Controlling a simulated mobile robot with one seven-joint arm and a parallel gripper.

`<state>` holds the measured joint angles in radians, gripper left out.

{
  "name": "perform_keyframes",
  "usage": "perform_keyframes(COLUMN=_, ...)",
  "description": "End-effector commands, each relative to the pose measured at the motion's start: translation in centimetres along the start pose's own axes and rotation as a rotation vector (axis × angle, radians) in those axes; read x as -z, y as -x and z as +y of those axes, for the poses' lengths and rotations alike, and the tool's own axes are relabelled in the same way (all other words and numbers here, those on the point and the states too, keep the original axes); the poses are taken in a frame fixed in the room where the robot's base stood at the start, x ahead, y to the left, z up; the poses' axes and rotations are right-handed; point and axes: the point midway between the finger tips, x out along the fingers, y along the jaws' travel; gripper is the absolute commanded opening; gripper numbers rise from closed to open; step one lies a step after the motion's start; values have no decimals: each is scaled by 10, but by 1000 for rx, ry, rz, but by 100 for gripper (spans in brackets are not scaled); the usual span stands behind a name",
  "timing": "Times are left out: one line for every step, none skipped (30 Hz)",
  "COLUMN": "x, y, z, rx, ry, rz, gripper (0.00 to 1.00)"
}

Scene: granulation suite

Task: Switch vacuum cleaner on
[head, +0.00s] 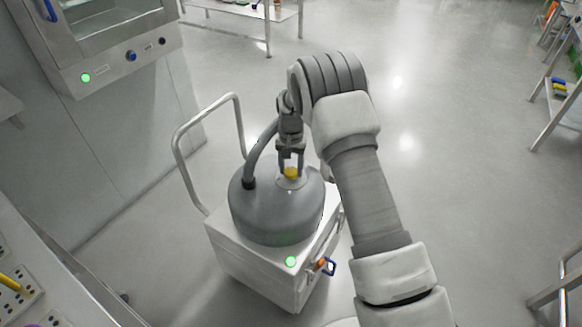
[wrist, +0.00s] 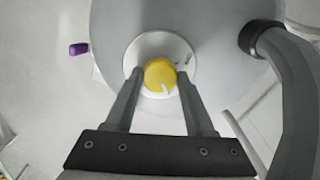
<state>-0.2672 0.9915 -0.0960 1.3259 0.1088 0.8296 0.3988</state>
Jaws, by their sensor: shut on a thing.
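The vacuum cleaner (head: 262,215) is a grey rounded drum on a white wheeled box with a metal push handle (head: 178,150). A yellow knob (wrist: 160,75) with a white pointer mark sits on a pale round plate (wrist: 148,50) on top of the drum; it also shows in the head view (head: 291,173). My gripper (wrist: 160,80) points down from above, with one finger on each side of the knob, shut on it. The pointer mark is toward the lower right in the wrist view. A green light (head: 290,261) glows on the white box.
A grey hose (head: 262,150) rises from the drum close beside my gripper. A steel cabinet (head: 110,50) with a green light stands at the upper left. A bench with sockets (head: 20,290) is at the lower left. Open floor (head: 450,150) lies to the right.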

Motion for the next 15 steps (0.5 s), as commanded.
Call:
perform_keyframes(x=0, y=1, z=-1, rx=2, ry=-5, rz=1, gripper=0)
perform_keyframes(x=0, y=1, z=-1, rx=2, ry=-7, rz=1, gripper=0)
perform_keyframes(x=0, y=1, z=-1, rx=2, ry=-8, rz=1, gripper=0)
perform_keyframes(x=0, y=1, z=-1, rx=2, ry=-9, rz=1, gripper=0)
perform_keyframes(x=0, y=1, z=-1, rx=2, ry=-9, rz=1, gripper=0)
perform_keyframes(x=0, y=1, z=-1, rx=2, ry=-9, rz=1, gripper=0)
perform_keyframes(x=0, y=1, z=-1, rx=2, ry=-9, rz=1, gripper=0)
perform_keyframes(x=0, y=1, z=-1, rx=2, ry=-9, rz=1, gripper=0)
perform_keyframes(x=0, y=1, z=-1, rx=2, ry=-9, rz=1, gripper=0)
perform_keyframes(x=0, y=1, z=-1, rx=2, ry=-9, rz=1, gripper=0)
perform_keyframes(x=0, y=1, z=-1, rx=2, ry=-9, rz=1, gripper=0)
perform_keyframes(x=0, y=1, z=-1, rx=2, ry=-9, rz=1, gripper=0)
perform_keyframes(x=0, y=1, z=-1, rx=2, ry=-9, rz=1, gripper=60)
perform_keyframes(x=0, y=1, z=-1, rx=2, ry=-9, rz=1, gripper=65)
perform_keyframes(x=0, y=1, z=-1, rx=2, ry=-8, rz=1, gripper=72)
